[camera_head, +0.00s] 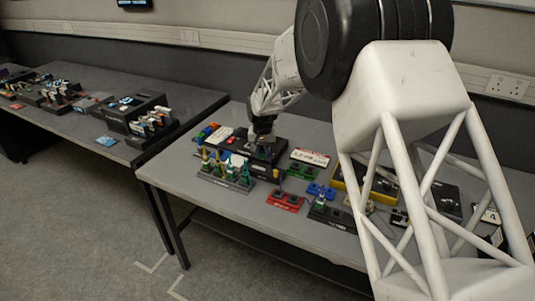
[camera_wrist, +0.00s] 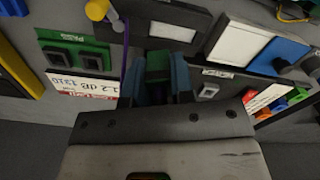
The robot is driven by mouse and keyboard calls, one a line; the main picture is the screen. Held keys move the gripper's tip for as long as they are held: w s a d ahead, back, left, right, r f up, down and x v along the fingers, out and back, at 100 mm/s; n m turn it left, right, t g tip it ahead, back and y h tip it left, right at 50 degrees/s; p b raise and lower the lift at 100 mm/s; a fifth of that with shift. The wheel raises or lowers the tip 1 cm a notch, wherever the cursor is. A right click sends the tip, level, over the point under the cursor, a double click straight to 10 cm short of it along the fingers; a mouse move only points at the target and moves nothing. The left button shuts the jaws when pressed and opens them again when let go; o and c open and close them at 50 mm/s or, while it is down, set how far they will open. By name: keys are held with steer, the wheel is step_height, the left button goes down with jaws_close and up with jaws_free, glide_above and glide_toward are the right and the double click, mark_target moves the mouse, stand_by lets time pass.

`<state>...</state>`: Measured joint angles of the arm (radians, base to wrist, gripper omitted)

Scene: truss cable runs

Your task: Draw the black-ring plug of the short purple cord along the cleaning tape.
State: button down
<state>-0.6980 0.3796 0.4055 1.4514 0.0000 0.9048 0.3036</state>
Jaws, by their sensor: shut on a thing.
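My gripper (camera_wrist: 160,82) is at the middle of the wrist view, its blue-grey fingers shut on a green-bodied plug (camera_wrist: 159,64). No black ring shows on it; the fingers hide part of it. A purple cord (camera_wrist: 126,42) runs down just left of the fingers; its join to the held plug is hidden. A yellow plug end (camera_wrist: 97,10) shows near the cord's upper part. A pale strip in a black frame (camera_wrist: 172,31), perhaps the cleaning tape, lies just beyond the fingertips. In the head view my gripper (camera_head: 262,138) is low over the black unit on the table; contact cannot be told.
A green block with two black sockets (camera_wrist: 75,57) and a white label plate (camera_wrist: 90,84) lie left of the fingers. A white panel (camera_wrist: 240,44) and blue panel (camera_wrist: 283,54) lie right. A rack of upright plugs (camera_head: 226,177) and a red block (camera_head: 285,201) stand near the front edge.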

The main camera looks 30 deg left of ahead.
mark_target(257, 168)
steer(key=shift+f, duration=0.2)
steer(key=shift+f, duration=2.1)
steer(key=shift+f, duration=0.3)
stand_by(1.6)
steer(key=shift+a, duration=1.25)
stand_by(2.5)
